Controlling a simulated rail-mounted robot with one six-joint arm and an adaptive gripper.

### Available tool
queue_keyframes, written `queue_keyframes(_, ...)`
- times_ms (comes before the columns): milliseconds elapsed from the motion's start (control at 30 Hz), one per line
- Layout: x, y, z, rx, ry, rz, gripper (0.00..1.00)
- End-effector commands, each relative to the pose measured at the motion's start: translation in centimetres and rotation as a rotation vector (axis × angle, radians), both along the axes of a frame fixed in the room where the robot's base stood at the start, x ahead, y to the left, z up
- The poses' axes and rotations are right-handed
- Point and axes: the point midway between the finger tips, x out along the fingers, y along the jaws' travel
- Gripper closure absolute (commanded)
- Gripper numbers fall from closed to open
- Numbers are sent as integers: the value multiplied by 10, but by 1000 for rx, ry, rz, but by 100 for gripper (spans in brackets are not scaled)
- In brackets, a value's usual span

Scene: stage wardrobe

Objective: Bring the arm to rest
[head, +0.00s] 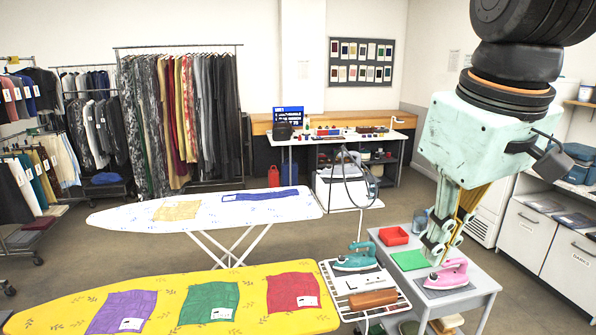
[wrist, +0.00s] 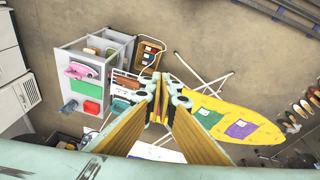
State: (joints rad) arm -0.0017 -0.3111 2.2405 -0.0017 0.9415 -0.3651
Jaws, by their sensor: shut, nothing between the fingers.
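My gripper (head: 436,247) hangs from the mint-green wrist housing at the right of the head view, pointing down over the small grey side table (head: 478,284). In the wrist view my gripper (wrist: 163,86) shows its two long yellow-brown fingers close together at the tips, shut and empty. It appears to be in the air above the floor between the side table and the ironing boards. On the side table are a pink iron (head: 449,273), a green pad (head: 409,260) and a red tray (head: 393,236). The pink iron also shows in the wrist view (wrist: 80,71).
A yellow ironing board (head: 160,289) with purple, green and red cloths stands at the front left, a white one (head: 140,218) behind it. A teal iron (head: 356,260) rests on the yellow board's rack. Garment racks stand at the back left. Open floor (head: 350,231) lies mid-room.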

Motion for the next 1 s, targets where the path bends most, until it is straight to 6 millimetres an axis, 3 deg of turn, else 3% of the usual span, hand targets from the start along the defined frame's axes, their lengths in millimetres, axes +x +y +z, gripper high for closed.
queue_keyframes(600, -109, 0, -40, 76, -53, -251, 100)
queue_keyframes(800, -135, 0, -55, 99, -66, -315, 100)
queue_keyframes(1000, -146, 0, -62, 110, -70, -346, 100)
